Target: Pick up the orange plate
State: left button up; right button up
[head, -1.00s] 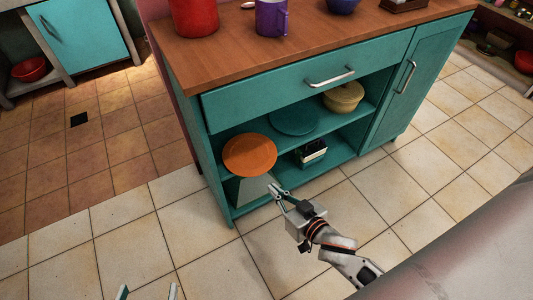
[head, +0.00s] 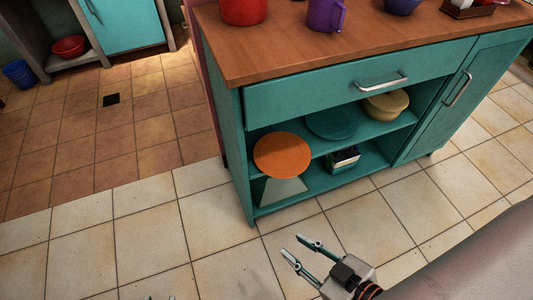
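The orange plate (head: 282,155) lies at the left end of the middle shelf of the teal open cabinet (head: 262,112), its round face turned up toward me. My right gripper (head: 292,245) is open and empty, its two fingers apart. It is over the tiled floor in front of the cabinet, below the plate in the picture and clear of it. Only the tips of my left gripper (head: 161,298) show at the bottom edge, with a gap between them; the rest is out of view.
A teal plate (head: 331,123) and a yellow pot (head: 386,105) share the plate's shelf, to its right. A pale wedge-shaped thing (head: 281,191) and a small box (head: 343,159) are below. A drawer (head: 330,93) is above. The floor in front is clear.

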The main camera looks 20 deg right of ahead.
aim_at(281, 155)
jog(key=l+u, duration=0.8)
jog(key=k+l+u, duration=0.1)
jog(key=l, duration=0.5)
jog(key=k+l+u, duration=0.15)
jog(key=k+l, duration=0.15)
jog(key=l, duration=0.15)
jog(key=k+l, duration=0.1)
jog(key=l, duration=0.25)
jog(key=k+l, duration=0.15)
jog(key=l, duration=0.15)
jog(key=i+j, duration=0.2)
